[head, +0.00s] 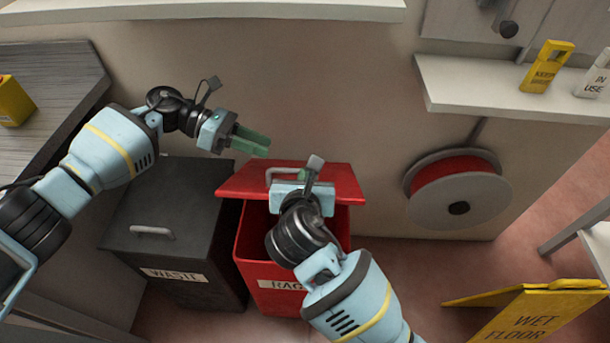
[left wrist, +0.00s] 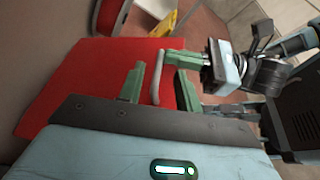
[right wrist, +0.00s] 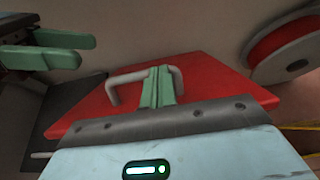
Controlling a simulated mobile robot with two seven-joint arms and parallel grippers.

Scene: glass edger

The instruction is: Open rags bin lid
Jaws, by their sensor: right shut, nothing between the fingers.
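The red rags bin (head: 243,262) stands on the floor with its red lid (head: 345,180) tilted up. A dark gap shows between lid and bin. The lid's grey handle (head: 272,173) also shows in the left wrist view (left wrist: 158,78) and the right wrist view (right wrist: 112,92). My right gripper (right wrist: 160,80) is shut and empty, its fingers overlapping the handle; I cannot tell whether they touch it. My left gripper (head: 262,146) is open and empty above the lid's back left. In its wrist view the handle appears between its fingers, but beyond them.
A dark waste bin (head: 165,215) with a closed lid stands to the left. A hose reel (head: 460,195) is on the wall at right, below a white shelf (head: 500,98). A yellow wet floor sign (head: 530,310) stands front right.

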